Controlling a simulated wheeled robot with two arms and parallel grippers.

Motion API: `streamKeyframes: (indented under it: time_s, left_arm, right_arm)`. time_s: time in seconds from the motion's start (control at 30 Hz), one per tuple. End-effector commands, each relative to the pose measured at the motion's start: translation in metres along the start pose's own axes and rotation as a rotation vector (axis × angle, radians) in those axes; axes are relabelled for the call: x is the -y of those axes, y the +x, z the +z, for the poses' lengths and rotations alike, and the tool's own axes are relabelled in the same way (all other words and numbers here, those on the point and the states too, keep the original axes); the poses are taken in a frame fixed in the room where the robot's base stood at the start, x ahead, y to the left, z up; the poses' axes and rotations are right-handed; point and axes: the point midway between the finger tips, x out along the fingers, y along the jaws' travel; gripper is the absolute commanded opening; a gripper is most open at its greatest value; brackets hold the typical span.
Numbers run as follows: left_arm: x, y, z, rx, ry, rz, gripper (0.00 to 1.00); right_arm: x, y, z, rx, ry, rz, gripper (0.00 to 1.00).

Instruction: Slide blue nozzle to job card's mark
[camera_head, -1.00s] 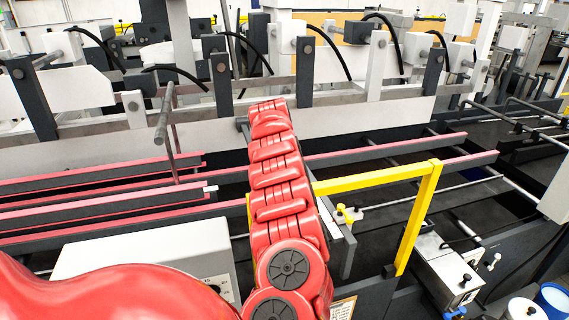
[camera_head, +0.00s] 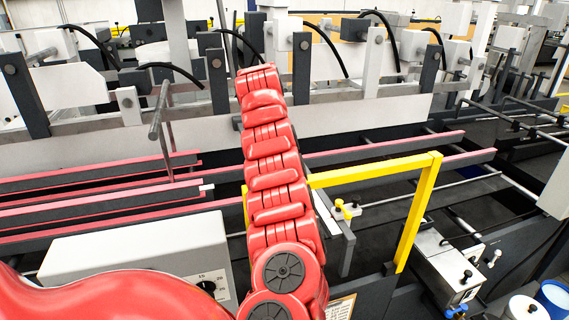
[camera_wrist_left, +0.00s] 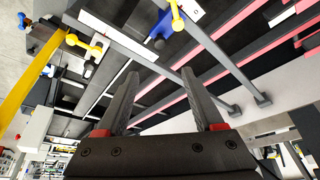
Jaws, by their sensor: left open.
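A blue piece (camera_wrist_left: 161,27), which looks like the blue nozzle, shows at the top of the left wrist view beside a whitish block. It lies beyond my open left gripper (camera_wrist_left: 160,78), whose two fingers are apart with nothing between them. In the head view my red left arm reaches up over the machine; its gripper and the blue nozzle are not visible there. A framed card (camera_head: 340,307), perhaps the job card, is partly visible at the bottom edge; I cannot read its mark. My right gripper is not in view.
A yellow guard frame (camera_head: 425,195) stands right of my arm, near a yellow-knobbed clamp (camera_head: 345,210). Red-edged rails (camera_head: 100,207) cross the machine. A white box with a dial (camera_head: 140,262) stands at the lower left. A blue bucket (camera_head: 553,298) is at lower right.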

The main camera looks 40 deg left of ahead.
Motion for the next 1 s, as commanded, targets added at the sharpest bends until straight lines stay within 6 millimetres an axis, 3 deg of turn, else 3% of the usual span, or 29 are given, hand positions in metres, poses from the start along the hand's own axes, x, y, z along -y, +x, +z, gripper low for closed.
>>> streamKeyframes:
  time_s: [0.17, 0.6, 0.83, 1.0]
  left_arm:
    - [-0.001, 0.012, 0.000, 0.004, -0.001, 0.004, 0.69]
    - [0.000, 0.083, 0.001, 0.006, -0.002, 0.004, 0.69]
    - [0.001, 0.112, 0.001, 0.005, -0.003, 0.002, 0.69]
    - [0.003, 0.135, 0.001, 0.002, -0.001, -0.004, 0.69]
  right_arm:
    - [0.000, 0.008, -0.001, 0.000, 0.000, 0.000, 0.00]
    - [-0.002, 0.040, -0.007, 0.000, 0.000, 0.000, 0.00]
    - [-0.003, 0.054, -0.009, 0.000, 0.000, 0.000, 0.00]
    - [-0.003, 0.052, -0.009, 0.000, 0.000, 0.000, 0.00]
